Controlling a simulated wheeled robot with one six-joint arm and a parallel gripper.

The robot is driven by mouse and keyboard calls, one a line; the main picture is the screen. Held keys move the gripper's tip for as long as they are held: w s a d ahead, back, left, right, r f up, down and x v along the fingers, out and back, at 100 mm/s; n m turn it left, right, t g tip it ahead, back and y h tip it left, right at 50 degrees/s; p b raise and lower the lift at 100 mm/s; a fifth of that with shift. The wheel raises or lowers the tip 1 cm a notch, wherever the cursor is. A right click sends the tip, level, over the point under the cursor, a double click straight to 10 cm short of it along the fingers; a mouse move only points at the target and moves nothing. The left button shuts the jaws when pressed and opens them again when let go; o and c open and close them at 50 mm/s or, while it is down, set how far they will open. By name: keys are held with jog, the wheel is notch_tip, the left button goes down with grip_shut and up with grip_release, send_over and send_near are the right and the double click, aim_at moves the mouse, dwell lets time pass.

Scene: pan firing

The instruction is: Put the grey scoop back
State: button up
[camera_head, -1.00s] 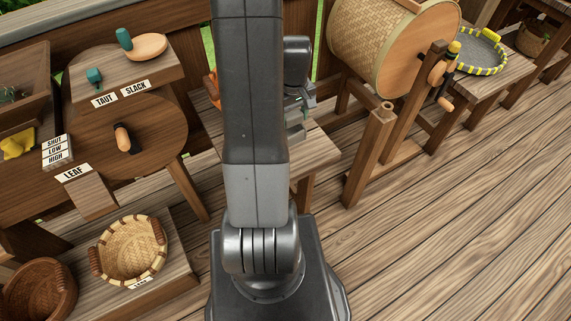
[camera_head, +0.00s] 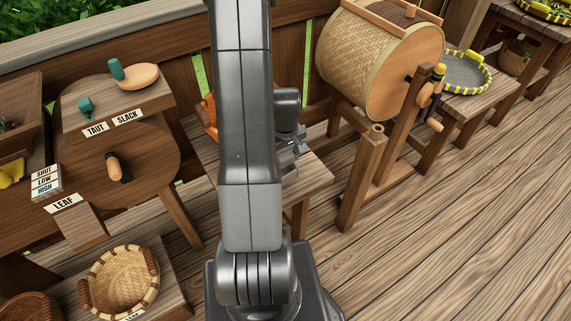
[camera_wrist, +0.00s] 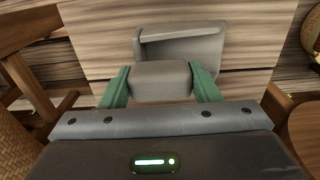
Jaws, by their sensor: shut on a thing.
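The grey scoop (camera_wrist: 183,47) is in the wrist view, its open pan toward the top of the picture. My gripper (camera_wrist: 161,74) is shut on the scoop's blocky near part, with one green finger on each side. Below the scoop is a pale wooden bench top (camera_wrist: 85,30); I cannot tell whether the scoop touches it. In the head view my gripper (camera_head: 294,150) is over the small wooden bench (camera_head: 312,177), partly behind my arm. The scoop cannot be made out there.
A woven drum (camera_head: 365,65) with a crank stands right of the bench. The round wooden table (camera_head: 150,150) with labels is at left, with a woven basket (camera_head: 122,278) below it. An orange object (camera_head: 208,112) is partly behind my arm. Open deck lies at right.

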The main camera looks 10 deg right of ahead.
aim_at(286, 165)
jog(key=shift+f, duration=1.5)
jog(key=shift+f, duration=0.2)
jog(key=o, duration=1.3)
jog(key=shift+r, duration=0.1)
jog(key=shift+w+r, duration=0.1)
jog(key=shift+r, duration=0.25)
jog(key=r, duration=1.3)
jog(key=shift+s, duration=0.2)
